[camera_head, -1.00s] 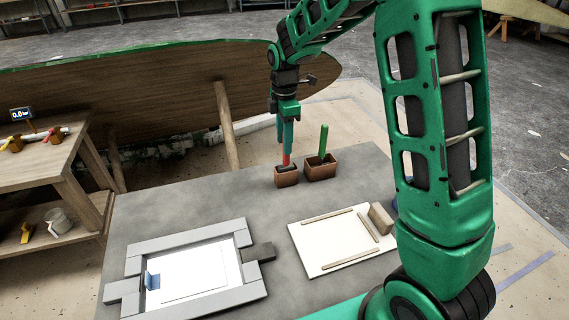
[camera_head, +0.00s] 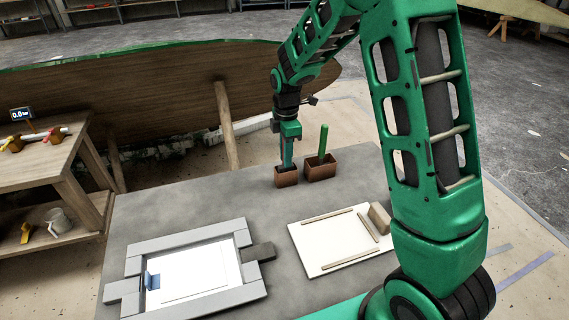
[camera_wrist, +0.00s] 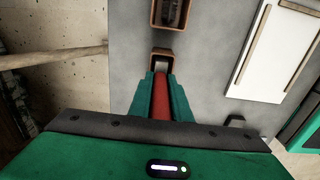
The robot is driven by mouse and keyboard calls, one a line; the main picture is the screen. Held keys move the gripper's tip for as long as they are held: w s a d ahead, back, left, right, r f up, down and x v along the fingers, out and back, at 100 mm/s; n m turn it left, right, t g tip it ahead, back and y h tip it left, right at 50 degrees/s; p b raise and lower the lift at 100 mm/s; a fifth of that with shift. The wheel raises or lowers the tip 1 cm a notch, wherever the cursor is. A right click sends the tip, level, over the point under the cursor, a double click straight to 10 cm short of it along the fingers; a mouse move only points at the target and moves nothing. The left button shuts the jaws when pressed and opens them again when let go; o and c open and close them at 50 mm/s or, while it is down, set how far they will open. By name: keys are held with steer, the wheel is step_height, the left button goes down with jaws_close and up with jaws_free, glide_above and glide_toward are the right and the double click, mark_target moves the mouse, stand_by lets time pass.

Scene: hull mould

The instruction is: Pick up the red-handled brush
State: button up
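The red-handled brush (camera_wrist: 160,98) stands upright in the smaller brown pot (camera_head: 287,182); the pot also shows in the wrist view (camera_wrist: 162,54). My gripper (camera_head: 287,162) points straight down just above this pot. In the wrist view my two green fingers (camera_wrist: 160,88) lie on either side of the red handle, with no gap showing between them and it, so they look shut on it. A pale part of the brush (camera_wrist: 160,69) shows beyond the fingertips, at the pot's mouth. In the head view the fingers hide nearly all of the handle.
A green-handled tool (camera_head: 323,140) stands in a larger brown pot (camera_head: 320,173) close to the right. A white board with wooden strips (camera_head: 310,236) and a grey frame (camera_head: 130,265) lie on the grey table (camera_head: 190,203). The wooden hull (camera_head: 150,90) stands behind.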

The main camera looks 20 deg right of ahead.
steer(key=shift+r, duration=0.1)
jaws_close()
step_height(320, 180, up, 10)
steer(key=shift+f, duration=0.1)
stand_by(0.6)
